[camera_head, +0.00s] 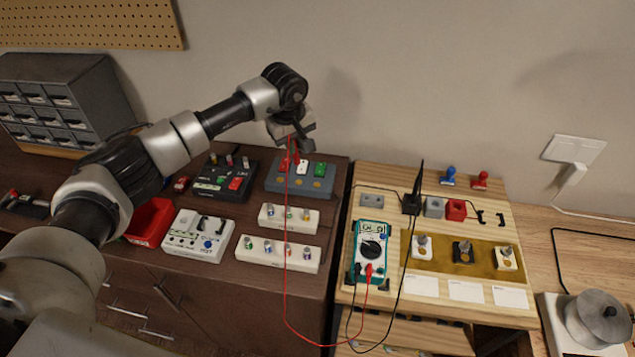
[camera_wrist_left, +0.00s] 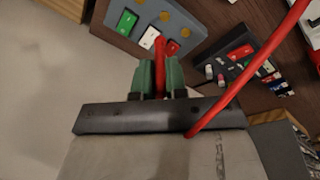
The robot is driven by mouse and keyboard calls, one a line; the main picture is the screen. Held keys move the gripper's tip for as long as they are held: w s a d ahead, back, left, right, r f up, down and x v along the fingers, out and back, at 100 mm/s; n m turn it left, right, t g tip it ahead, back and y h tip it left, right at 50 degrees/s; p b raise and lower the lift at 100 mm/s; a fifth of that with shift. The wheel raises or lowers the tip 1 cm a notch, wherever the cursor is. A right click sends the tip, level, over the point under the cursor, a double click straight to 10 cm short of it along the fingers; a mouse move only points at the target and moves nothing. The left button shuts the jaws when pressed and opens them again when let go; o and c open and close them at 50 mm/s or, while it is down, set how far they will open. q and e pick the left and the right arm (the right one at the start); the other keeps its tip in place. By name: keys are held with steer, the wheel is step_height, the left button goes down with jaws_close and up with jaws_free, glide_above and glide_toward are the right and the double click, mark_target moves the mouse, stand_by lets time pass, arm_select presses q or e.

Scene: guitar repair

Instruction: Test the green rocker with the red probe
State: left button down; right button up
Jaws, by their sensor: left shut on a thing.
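The green rocker (camera_head: 320,169) is at the right end of a row of red, white and green rockers on a grey-blue box (camera_head: 300,190). In the left wrist view the green rocker (camera_wrist_left: 127,22) is at the upper left. My left gripper (camera_head: 293,140) is above the back of this box, pointing down. In the wrist view its green fingers (camera_wrist_left: 160,76) are shut on the red probe (camera_wrist_left: 160,52). The probe's far end shows near the red and white rockers; I cannot tell whether it touches. My right gripper is out of view.
A teal multimeter (camera_head: 371,247) lies on the light wooden board; the probe's red lead (camera_head: 286,270) hangs down and runs to it. A dark switch box (camera_head: 222,183) stands left of the rocker box. White pot strips (camera_head: 278,253) lie in front.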

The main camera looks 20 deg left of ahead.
arm_select(q)
steer(key=s+d+f+t, duration=0.1)
steer(key=d+f+t, duration=0.1)
steer(key=d+f, duration=0.3)
steer(key=shift+s+f, duration=0.2)
stand_by(0.5)
steer(key=shift+b, duration=0.65)
stand_by(0.7)
steer(key=shift+f+b, duration=0.55)
steer(key=shift+b, duration=0.05)
stand_by(0.9)
steer(key=shift+s+b, duration=0.1)
steer(key=shift+b, duration=0.2)
stand_by(2.8)
steer(key=shift+r, duration=0.1)
steer(key=shift+r+p, duration=1.1)
steer(key=shift+r, duration=1.8)
